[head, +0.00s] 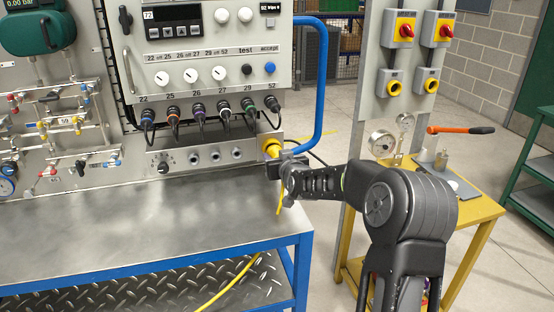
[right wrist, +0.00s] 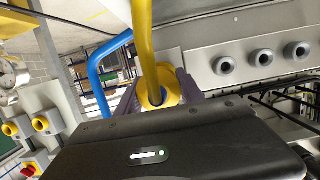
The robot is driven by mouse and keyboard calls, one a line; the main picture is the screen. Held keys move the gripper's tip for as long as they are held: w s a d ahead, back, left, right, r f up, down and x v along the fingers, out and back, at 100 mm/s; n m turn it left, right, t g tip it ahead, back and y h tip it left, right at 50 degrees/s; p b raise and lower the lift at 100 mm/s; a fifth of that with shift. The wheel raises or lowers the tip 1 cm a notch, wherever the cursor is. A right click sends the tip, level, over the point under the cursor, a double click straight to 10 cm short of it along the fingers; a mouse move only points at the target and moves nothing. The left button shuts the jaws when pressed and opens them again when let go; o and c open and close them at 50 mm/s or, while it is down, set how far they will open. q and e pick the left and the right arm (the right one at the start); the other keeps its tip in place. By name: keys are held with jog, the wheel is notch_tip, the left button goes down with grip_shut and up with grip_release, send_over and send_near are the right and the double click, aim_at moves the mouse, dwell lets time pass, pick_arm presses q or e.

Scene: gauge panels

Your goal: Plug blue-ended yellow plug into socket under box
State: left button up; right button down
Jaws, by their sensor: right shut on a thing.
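The yellow plug (head: 271,147) is at the right end of the socket strip (head: 178,162) under the grey control box (head: 205,50). My right gripper (head: 279,163) is shut on it. In the right wrist view the plug (right wrist: 156,84) sits between the fingers, with its yellow cable (right wrist: 145,35) running up out of the picture. Its front end is hidden, so I cannot tell whether it touches the strip. Three round sockets show empty on the strip: left (head: 192,158), middle (head: 215,156) and right (head: 237,154). My left gripper is not in view.
Several black plugs with coloured rings (head: 198,112) hang in a row just above the strip. A blue tube handle (head: 323,90) curves close to my right gripper. The steel bench top (head: 150,215) is clear. A yellow table (head: 480,210) with tools stands right.

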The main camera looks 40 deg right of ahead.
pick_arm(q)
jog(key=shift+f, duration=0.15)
pick_arm(e)
jog(key=shift+w+d, duration=0.15)
jog(key=shift+w, duration=0.2)
dwell(0.6)
jog(key=c, duration=0.7)
grip_release()
jog(key=shift+o, duration=0.2)
jog(key=shift+s, duration=0.1)
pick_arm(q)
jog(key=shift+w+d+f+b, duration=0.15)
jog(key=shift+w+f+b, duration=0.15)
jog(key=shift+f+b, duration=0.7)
pick_arm(e)
jog(key=v, duration=0.7)
jog(key=shift+s, duration=0.3)
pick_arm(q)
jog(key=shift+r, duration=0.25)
pick_arm(e)
jog(key=shift+r, duration=0.2)
